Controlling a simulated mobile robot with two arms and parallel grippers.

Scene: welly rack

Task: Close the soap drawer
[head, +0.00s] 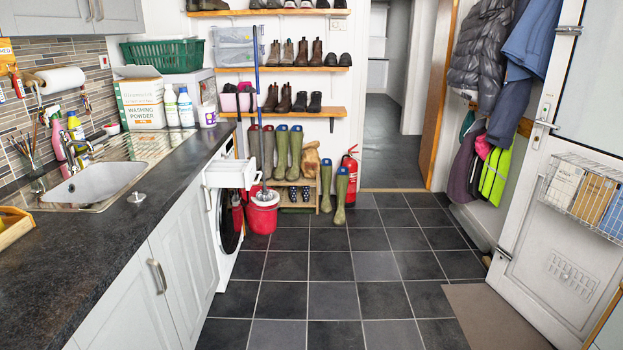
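The soap drawer (231,173) is a white box-like drawer at the top front of the white washing machine (225,262). It stands pulled out over the floor side, past the line of the counter front. The machine sits under the far end of the dark worktop (150,200), and its round dark door (230,222) is below the drawer. Neither of my grippers is in view.
Green wellies (341,196) and a red fire extinguisher (350,170) are further back. The tiled floor (335,295) in the middle is clear. A brown mat (495,315) lies at right.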

